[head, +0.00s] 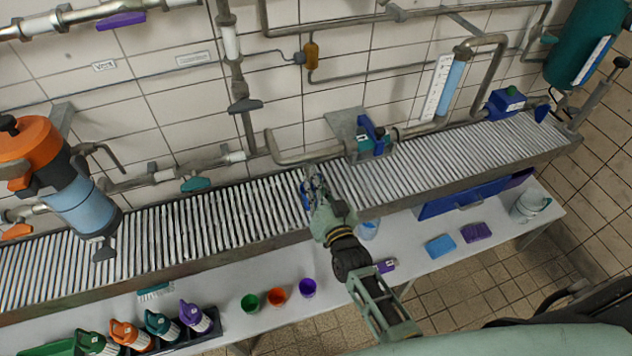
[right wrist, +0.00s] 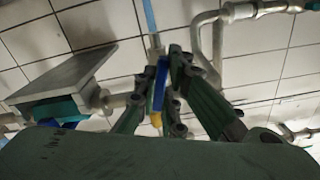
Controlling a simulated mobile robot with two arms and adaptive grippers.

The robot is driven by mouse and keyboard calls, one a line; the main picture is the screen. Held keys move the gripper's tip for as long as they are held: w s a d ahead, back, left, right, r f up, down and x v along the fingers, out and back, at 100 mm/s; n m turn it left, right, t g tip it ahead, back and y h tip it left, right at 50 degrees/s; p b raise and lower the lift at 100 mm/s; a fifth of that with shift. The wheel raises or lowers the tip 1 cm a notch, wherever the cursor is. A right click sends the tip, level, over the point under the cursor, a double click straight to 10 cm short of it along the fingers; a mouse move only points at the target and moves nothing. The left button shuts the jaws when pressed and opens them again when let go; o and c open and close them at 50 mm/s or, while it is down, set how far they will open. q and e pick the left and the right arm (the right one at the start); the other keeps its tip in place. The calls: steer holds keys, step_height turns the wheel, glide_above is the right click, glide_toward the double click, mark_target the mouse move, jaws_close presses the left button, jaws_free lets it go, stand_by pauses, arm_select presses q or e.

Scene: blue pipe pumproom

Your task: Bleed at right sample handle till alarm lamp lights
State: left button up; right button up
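My right gripper (head: 314,178) hangs over the roller conveyor, left of and in front of a blue handle (head: 372,135) on a teal valve body beside a grey plate (head: 345,122). The gripper appears apart from that valve. In the right wrist view, my fingers (right wrist: 168,85) stand close around a blue strip (right wrist: 160,85) with a yellow end; I cannot tell if they touch it. The grey plate (right wrist: 60,82) shows at left there. A small amber fitting (head: 311,55) on the upper pipe looks unlit; I cannot tell if it is the alarm lamp. My left gripper is out of view.
The roller conveyor (head: 225,215) runs along the pipes. A teal-handled valve (head: 195,184) is at left, a blue pump (head: 505,101) at right.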

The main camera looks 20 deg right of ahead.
steer(key=o, duration=0.4)
steer(key=shift+s, duration=0.1)
steer(key=s, duration=1.2)
steer(key=shift+d, duration=0.2)
steer(key=shift+w, duration=0.1)
